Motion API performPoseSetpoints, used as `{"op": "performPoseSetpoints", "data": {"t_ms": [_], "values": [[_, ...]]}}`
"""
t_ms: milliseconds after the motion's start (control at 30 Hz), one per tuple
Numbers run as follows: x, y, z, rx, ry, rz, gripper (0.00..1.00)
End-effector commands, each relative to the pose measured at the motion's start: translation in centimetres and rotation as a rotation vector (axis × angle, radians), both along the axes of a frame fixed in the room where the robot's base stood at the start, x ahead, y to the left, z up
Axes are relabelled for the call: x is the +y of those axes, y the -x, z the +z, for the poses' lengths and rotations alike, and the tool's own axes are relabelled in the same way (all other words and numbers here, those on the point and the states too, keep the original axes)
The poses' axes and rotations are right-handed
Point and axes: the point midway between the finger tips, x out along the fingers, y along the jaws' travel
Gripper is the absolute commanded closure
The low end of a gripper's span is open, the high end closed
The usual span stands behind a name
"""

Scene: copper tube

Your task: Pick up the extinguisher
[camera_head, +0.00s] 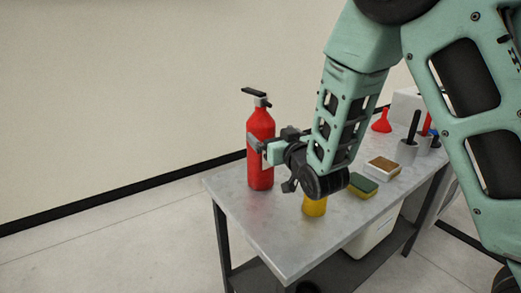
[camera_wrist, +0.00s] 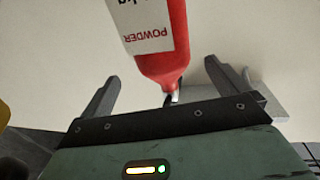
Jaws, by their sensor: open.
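The red extinguisher (camera_head: 260,177) stands upright on the table near its far left corner, with a black handle on top. My gripper (camera_head: 259,148) is open at its upper body, coming from the right. In the wrist view, the extinguisher (camera_wrist: 163,62) appears upside down, with a white label reading POWDER. Its narrowing shoulder and neck point toward my gripper (camera_wrist: 162,72). The two dark fingers show on either side of it, with visible gaps. I cannot tell whether either finger touches it. Part of its body is hidden behind my gripper in the head view.
The grey table (camera_head: 290,240) also holds a yellow object (camera_head: 314,208) partly hidden under my wrist, a sponge (camera_head: 362,186), a white tray with brown contents (camera_head: 383,168), a red funnel (camera_head: 382,121) and grey cups (camera_head: 407,152). A plain wall stands behind.

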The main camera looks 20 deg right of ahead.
Motion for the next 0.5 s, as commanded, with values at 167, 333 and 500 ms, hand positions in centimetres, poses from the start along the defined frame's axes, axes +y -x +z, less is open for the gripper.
{"op": "performPoseSetpoints", "data": {"t_ms": [167,333,500], "values": [[0.3,-1.8,0.2,-0.005,0.0,0.001,0.01],[0.8,-3.8,0.0,-0.004,0.001,0.001,0.01],[1.2,-6.2,-0.1,-0.002,0.001,0.0,0.01]]}}
